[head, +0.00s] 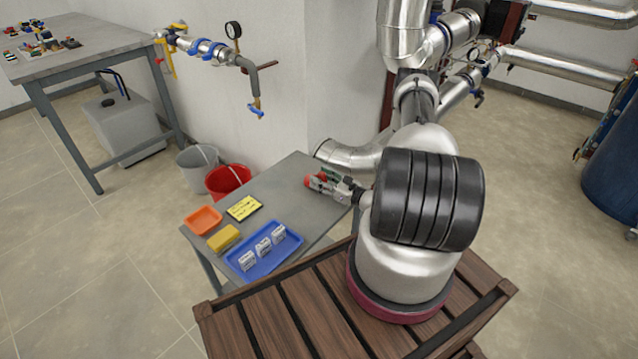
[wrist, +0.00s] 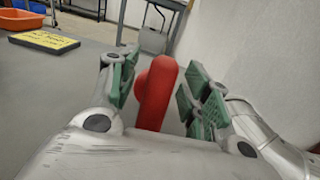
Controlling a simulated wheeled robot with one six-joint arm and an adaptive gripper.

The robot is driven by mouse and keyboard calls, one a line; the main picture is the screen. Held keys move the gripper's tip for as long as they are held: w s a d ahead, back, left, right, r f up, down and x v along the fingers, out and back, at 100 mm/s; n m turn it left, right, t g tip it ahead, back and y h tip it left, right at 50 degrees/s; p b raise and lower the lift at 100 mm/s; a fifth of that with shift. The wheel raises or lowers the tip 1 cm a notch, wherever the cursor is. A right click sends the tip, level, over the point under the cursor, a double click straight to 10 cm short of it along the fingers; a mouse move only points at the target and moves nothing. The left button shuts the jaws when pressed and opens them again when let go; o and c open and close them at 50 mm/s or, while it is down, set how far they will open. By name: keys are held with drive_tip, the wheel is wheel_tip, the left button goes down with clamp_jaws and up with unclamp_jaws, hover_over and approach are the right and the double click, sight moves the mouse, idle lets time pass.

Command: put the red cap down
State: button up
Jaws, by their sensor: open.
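The red cap (wrist: 157,92) stands between my gripper's two green-padded fingers in the wrist view. My gripper (wrist: 158,95) is open, with a visible gap between the cap and the right finger's pads. The left finger is close beside the cap; I cannot tell whether it touches. In the head view the red cap (head: 311,182) shows at the tip of my gripper (head: 321,183), over the far part of the small grey table (head: 283,196). The cap's lower end is hidden behind my gripper's body, so its contact with the table is not clear.
A blue tray (head: 272,262) with three small boxes, a yellow sponge (head: 224,238), an orange dish (head: 203,220) and a yellow sign (head: 243,207) occupy the table's near left. Bare tabletop lies between them and my gripper. A wall and pipe (head: 345,157) stand behind the table.

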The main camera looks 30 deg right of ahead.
clamp_jaws()
